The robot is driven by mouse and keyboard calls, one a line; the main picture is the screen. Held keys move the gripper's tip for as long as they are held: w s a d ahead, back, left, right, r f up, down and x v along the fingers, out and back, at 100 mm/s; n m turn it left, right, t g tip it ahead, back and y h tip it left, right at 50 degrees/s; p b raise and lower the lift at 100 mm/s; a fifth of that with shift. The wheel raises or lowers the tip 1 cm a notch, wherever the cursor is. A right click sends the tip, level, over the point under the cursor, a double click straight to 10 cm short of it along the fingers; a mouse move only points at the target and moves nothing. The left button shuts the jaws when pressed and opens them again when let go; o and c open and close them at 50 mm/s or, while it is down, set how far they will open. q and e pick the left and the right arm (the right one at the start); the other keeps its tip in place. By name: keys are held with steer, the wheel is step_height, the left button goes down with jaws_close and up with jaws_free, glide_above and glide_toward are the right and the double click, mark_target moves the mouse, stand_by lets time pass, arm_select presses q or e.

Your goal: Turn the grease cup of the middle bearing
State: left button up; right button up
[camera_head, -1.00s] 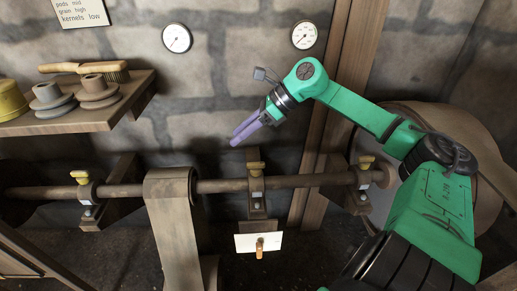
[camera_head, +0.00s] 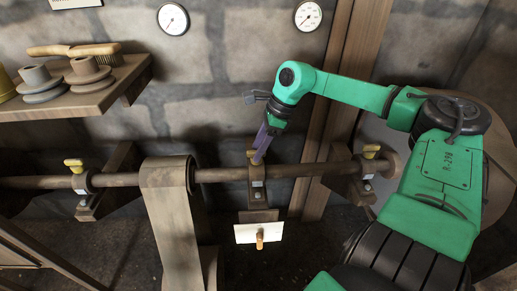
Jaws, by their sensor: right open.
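The line shaft (camera_head: 222,175) runs across the view through several bearings. The middle bearing (camera_head: 257,187) stands right of the wide belt, and its brass grease cup (camera_head: 251,154) is largely hidden behind my fingers. My right gripper (camera_head: 259,158) points down at this cup with its purple fingers open. I cannot tell whether the fingers touch the cup or stand around it. My left gripper is not in view.
A wide belt (camera_head: 170,215) hangs from the shaft just left of the middle bearing. A white card (camera_head: 258,233) with a small wooden peg is below that bearing. A shelf (camera_head: 95,103) with a brush and stepped pulleys juts out at upper left. Two gauges hang on the stone wall.

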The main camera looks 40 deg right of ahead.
jaws_close()
